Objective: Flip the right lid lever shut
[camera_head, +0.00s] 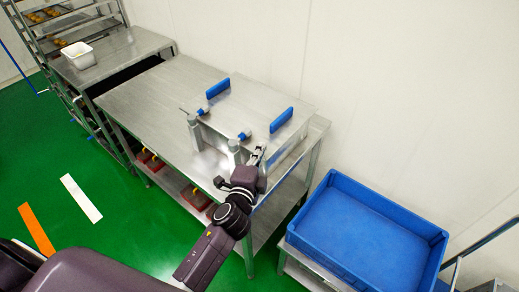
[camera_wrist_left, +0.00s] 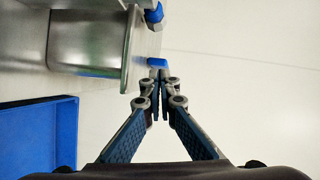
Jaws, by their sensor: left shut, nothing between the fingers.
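The metal lid (camera_head: 245,105) lies flat on the machine on the steel table, with two blue handles, a left one (camera_head: 217,88) and a right one (camera_head: 281,120). Two small blue-tipped levers sit along its front edge: the left lever (camera_head: 202,111) and the right lever (camera_head: 244,135). My left gripper (camera_head: 259,152) is shut and empty at the lid's front right corner, just right of the right lever. In the left wrist view its fingertips (camera_wrist_left: 155,76) are together, close to a blue piece (camera_wrist_left: 157,62); I cannot tell whether they touch. My right gripper is out of view.
A large blue crate (camera_head: 330,180) stands on a low stand to the right of the table. A steel side table (camera_head: 115,52) with a white tub (camera_head: 78,56) and a rack are at the back left. A white wall runs behind. Red items sit on the lower shelf.

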